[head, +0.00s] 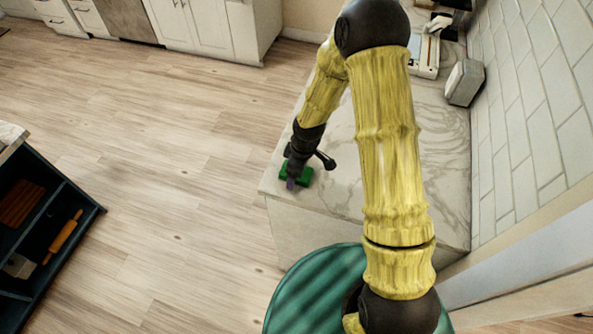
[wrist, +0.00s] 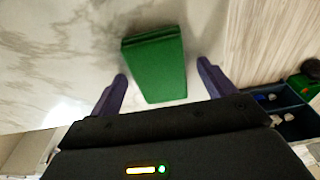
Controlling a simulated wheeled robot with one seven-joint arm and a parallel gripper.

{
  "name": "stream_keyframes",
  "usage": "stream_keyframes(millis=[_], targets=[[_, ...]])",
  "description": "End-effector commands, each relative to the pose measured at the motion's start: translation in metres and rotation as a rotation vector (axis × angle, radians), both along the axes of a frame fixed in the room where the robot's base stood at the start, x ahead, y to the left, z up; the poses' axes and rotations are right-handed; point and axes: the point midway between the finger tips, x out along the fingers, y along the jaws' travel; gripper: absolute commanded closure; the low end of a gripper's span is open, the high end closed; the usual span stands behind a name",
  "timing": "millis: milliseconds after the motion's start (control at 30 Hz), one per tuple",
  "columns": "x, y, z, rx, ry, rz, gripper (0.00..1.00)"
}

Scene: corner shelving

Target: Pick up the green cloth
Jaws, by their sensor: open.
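The green cloth (wrist: 158,70) is a folded, flat block lying on the pale marble counter. In the wrist view it lies ahead of and partly between my two purple fingers. In the head view only parts of the cloth (head: 305,177) show at the counter's corner, around my gripper. My gripper (wrist: 163,88) is open, with one finger to each side of the cloth and a gap to it on both sides. It also shows in the head view (head: 291,182), pointing down over the cloth. I cannot tell how high the fingertips are above the counter.
The marble counter (head: 335,150) runs along a white tiled wall, its left edge close to the cloth. A grey box-like object (head: 464,82) and a pale appliance (head: 425,57) stand farther back. A dark shelf unit (head: 45,225) with a rolling pin is at the left. Wooden floor lies open between.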

Motion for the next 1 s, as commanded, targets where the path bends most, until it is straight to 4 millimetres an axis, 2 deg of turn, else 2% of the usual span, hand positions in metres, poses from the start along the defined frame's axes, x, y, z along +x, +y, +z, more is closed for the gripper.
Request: stream_keyframes(millis=[467, 700, 1000], targets=[[0.0003, -0.0004, 0.0003, 0.0, -0.001, -0.001, 0.18], [0.0003, -0.0005, 0.0003, 0.0, -0.001, -0.001, 0.65], [0.0005, -0.0004, 0.0015, 0.001, -0.001, -0.001, 0.67]])
